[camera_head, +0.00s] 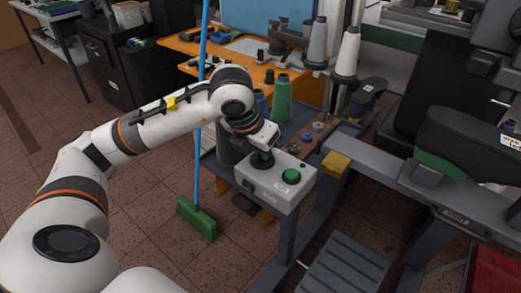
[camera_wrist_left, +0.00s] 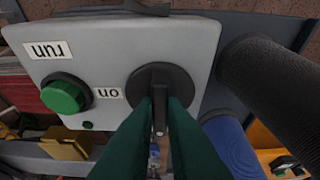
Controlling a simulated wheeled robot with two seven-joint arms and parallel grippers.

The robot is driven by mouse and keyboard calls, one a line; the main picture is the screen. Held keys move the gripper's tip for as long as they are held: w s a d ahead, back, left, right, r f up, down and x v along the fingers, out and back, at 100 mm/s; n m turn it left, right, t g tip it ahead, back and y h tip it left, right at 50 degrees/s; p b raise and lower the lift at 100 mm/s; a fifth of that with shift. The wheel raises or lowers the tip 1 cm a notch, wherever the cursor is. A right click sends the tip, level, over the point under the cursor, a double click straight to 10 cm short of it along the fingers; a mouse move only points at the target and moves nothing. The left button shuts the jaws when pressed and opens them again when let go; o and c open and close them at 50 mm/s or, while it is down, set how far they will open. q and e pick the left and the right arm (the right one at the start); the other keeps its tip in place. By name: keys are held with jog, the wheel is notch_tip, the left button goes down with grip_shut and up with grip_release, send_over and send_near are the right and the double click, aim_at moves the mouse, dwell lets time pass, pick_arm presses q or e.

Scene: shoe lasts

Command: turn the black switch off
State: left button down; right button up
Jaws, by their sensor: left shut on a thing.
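The black switch (camera_wrist_left: 160,78) is a round knob with a raised bar, on a light grey control box (camera_head: 262,185). In the left wrist view, its bar runs up and down the picture, and an upside-down "on" label is left of it. My left gripper (camera_wrist_left: 160,108) has dark green fingers, which are shut on the bar of the switch. In the head view my left gripper (camera_head: 264,158) reaches down onto the box from the left and hides most of the switch. My right gripper is not in view.
A green button (camera_head: 290,176) is right of the switch in the head view, by a "run" label in the wrist view (camera_wrist_left: 48,50). Thread spools, including a green one (camera_head: 281,100), stand behind the box. A blue-handled broom (camera_head: 200,215) stands left of it.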

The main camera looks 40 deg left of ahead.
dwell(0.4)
pick_arm(q)
jog(key=c, duration=1.5)
grip_release()
jog(key=shift+r, duration=0.15)
jog(key=v, duration=1.1)
jog(key=shift+s+r+p, duration=0.15)
jog(key=shift+r+p, duration=0.15)
jog(key=shift+r, duration=0.1)
